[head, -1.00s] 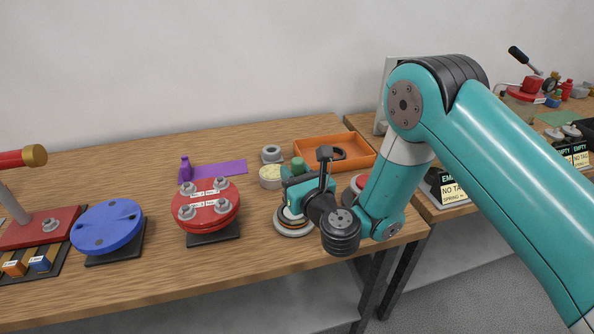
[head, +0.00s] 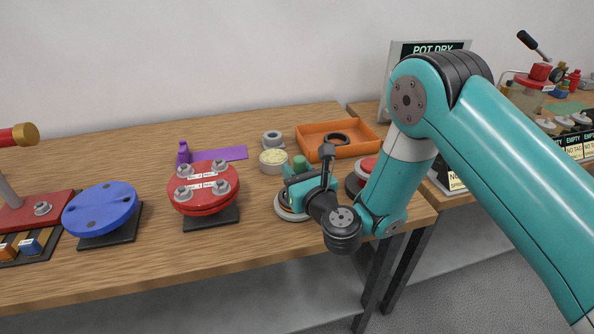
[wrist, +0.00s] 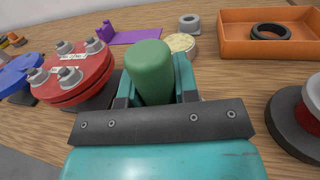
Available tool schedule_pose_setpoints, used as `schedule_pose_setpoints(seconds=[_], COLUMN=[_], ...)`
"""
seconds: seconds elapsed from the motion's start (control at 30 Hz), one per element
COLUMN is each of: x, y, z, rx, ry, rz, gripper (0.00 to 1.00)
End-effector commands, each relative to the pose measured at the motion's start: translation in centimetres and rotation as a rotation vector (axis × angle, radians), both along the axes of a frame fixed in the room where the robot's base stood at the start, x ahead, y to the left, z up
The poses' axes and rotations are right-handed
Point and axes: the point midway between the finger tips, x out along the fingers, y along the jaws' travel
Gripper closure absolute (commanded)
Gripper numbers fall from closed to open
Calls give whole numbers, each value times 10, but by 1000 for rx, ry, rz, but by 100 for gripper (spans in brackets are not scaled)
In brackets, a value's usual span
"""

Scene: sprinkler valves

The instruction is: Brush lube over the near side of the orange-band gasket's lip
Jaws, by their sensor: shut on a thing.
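My gripper (head: 302,182) is shut on a green-handled brush; its rounded green handle (wrist: 151,70) stands between the fingers in the wrist view. The brush's lower end is hidden by my gripper in both views. The gripper is over a round grey stand (head: 281,207) near the front right of the table. An orange-banded ring, the gasket, shows only as a thin edge (head: 287,209) on that stand, mostly covered by my gripper. I cannot tell whether the bristles touch its lip.
A tub of pale lube (head: 273,158) stands behind my gripper. An orange tray (head: 311,145) holds a black ring (head: 337,139). A red bolted flange (head: 203,190) is at left; a red-topped round part (head: 366,168) is close on the right.

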Motion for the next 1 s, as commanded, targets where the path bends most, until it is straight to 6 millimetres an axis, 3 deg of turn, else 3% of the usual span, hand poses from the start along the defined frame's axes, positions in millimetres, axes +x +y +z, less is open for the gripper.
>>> schedule_pose_setpoints(seconds=[0.57,1.0], x=[0,-3], y=[1,12], z=[-5,-4], rx=[-1,-1], ry=[0,0], rz=[1,1], gripper=[98,98])
